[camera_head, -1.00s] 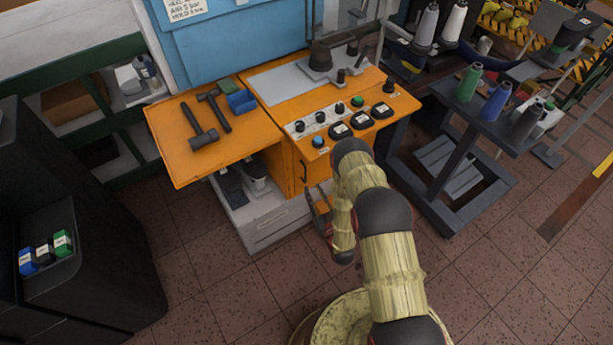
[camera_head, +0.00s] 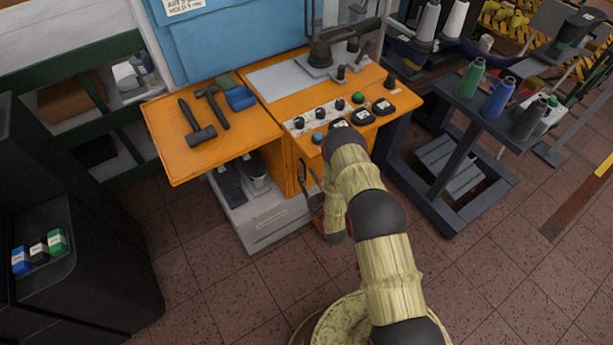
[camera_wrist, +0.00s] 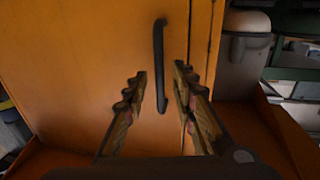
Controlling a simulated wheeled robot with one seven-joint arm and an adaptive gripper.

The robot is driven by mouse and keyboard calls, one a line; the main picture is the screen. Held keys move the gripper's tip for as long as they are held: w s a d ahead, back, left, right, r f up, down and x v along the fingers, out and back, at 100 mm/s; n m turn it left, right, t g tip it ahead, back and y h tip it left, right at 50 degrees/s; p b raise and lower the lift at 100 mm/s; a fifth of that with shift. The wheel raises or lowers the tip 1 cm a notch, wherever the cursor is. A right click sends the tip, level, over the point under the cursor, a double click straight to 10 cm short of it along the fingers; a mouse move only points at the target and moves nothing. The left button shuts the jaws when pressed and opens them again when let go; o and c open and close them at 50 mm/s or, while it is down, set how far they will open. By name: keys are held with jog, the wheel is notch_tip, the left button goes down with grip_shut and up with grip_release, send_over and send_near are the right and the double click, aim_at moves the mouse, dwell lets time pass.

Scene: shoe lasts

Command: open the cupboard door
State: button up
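The orange cupboard door (camera_wrist: 95,70) fills much of the wrist view and appears shut. Its black upright bar handle (camera_wrist: 159,65) stands near the door's edge. In the head view the handle (camera_head: 302,175) shows on the front of the orange cabinet, beside my arm. My gripper (camera_wrist: 160,82) is open, with one finger on each side of the handle's lower part in the wrist view. I cannot tell whether the fingertips reach as deep as the handle. No finger visibly grips it. In the head view my forearm partly hides the cabinet front.
An orange bench top (camera_head: 215,140) with hammers and a blue bin extends left of the cabinet. A dark spool cart (camera_head: 455,165) stands to the right. The tiled floor in front is mostly clear.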

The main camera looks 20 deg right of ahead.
jog(key=shift+c, duration=1.2)
jog(key=c, duration=0.4)
grip_shut()
